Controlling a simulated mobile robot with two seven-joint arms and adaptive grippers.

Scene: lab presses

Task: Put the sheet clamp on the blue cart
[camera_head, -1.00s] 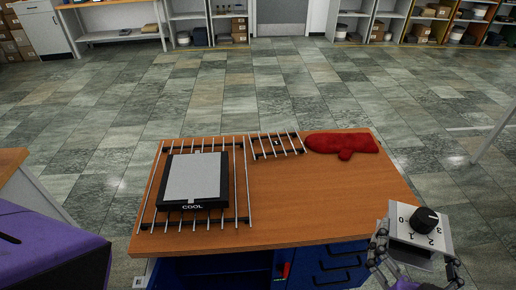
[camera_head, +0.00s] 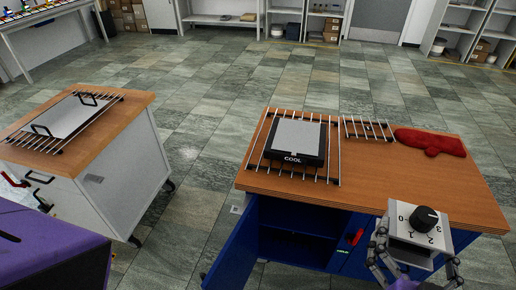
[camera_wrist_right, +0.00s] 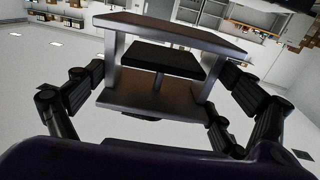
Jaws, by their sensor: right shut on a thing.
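The sheet clamp (camera_head: 415,226) is a small metal frame with a black knob and a numbered dial on its top. My right gripper (camera_head: 416,262) is shut on it, at the lower right of the head view, in front of the blue cart's top. In the right wrist view the clamp (camera_wrist_right: 165,100) shows two flat plates joined by posts, a dark plate between them and gripper fingers at both sides. The blue cart (camera_head: 390,178) has a wooden top and a blue body with its left door (camera_head: 232,250) open. My left gripper is out of view.
A wire rack (camera_head: 335,150) with a black plate marked COOL (camera_head: 300,142), a small rack (camera_head: 368,128) and a red mitt (camera_head: 430,141) lie on the blue cart. Its top is bare at front right. A white cart (camera_head: 120,165) with a handled tray (camera_head: 70,116) stands left.

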